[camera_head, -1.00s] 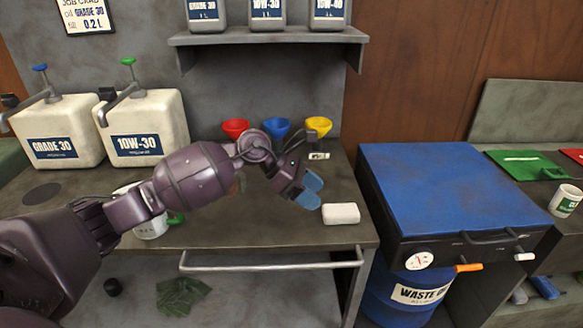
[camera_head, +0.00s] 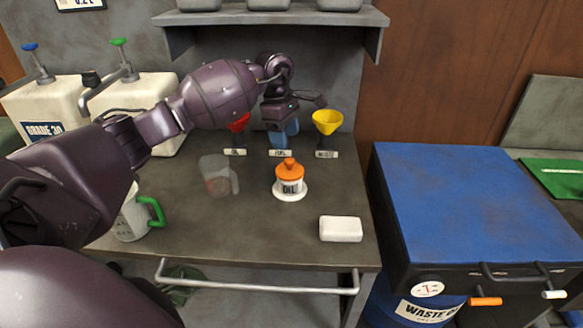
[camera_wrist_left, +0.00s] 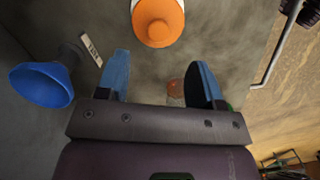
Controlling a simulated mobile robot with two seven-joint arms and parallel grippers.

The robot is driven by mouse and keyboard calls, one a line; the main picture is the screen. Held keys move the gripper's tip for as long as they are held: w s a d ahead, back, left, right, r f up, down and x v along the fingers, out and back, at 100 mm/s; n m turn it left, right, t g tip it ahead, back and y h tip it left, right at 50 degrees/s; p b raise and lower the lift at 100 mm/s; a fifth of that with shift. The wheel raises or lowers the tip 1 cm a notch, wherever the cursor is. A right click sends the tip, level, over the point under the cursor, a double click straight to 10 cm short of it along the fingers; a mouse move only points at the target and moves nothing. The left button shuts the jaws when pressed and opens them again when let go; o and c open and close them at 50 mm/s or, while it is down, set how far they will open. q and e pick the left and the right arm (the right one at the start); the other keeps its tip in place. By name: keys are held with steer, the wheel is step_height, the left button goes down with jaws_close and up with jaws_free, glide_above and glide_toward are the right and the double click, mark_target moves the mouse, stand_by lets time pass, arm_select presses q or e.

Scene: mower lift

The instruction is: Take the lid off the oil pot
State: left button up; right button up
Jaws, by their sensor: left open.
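The oil pot (camera_head: 290,186) is a small white pot marked OIL, upright on a white saucer (camera_head: 290,196) on the workbench. Its orange lid (camera_head: 289,168) is on top, with a knob. In the left wrist view the lid (camera_wrist_left: 158,20) shows from above, at the top, beyond the fingertips. My left gripper (camera_head: 284,135) is above the back of the bench, behind the pot, pointing down. In the wrist view its blue fingers (camera_wrist_left: 160,75) are wide apart with nothing gripped between them. The right gripper is not in view.
Red (camera_head: 238,122) and yellow (camera_head: 327,122) funnels stand at the back; a blue funnel (camera_wrist_left: 42,84) shows in the wrist view. A clear jug (camera_head: 217,178) and green-handled mug (camera_head: 134,218) are left of the pot. A white block (camera_head: 340,229) lies front right.

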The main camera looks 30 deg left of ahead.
mark_target(289, 159)
arm_select(q)
steer(key=f, duration=0.2)
steer(key=shift+d+f, duration=0.25)
steer(key=shift+f, duration=0.1)
steer(key=shift+w+d+f, duration=0.1)
steer(key=shift+f, duration=0.45)
steer(key=f, duration=0.3)
steer(key=shift+w+d+f, duration=0.1)
steer(key=shift+d+f, duration=0.2)
steer(key=shift+f, duration=0.4)
steer(key=shift+c, duration=0.2)
steer(key=c, duration=0.5)
steer(key=shift+c, duration=2.2)
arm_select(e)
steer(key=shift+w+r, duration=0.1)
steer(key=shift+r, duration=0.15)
